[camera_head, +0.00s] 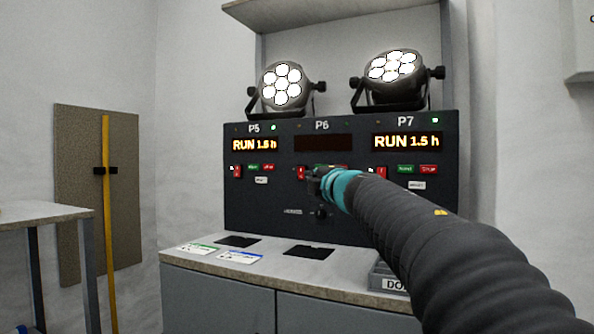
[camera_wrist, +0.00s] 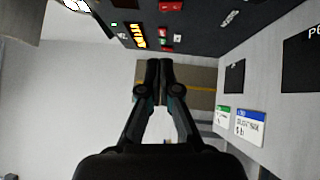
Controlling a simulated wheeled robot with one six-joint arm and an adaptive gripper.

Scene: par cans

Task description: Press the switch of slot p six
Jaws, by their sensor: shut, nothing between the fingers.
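The dark panel (camera_head: 265,200) has slots labelled P5, P6 and P7. The P6 display (camera_head: 323,143) is dark. A small red switch (camera_head: 300,172) sits below its left end, and part of the P6 button row is hidden by my gripper. My gripper (camera_head: 312,182), with a teal band behind it, is in front of the P6 column, just right of and below that switch in the picture. I cannot tell whether it touches the panel. In the wrist view, the fingers (camera_wrist: 159,66) are shut and empty, with the panel above them (camera_wrist: 205,40).
Lit displays for P5 (camera_head: 255,145) and P7 (camera_head: 407,142) read RUN 1.5 h. Two lamps, one above P5 (camera_head: 281,85) and one above P7 (camera_head: 394,68), stand on the panel. The counter (camera_head: 270,276) holds cards and dark pads. A grey bin (camera_head: 385,277) stands at right.

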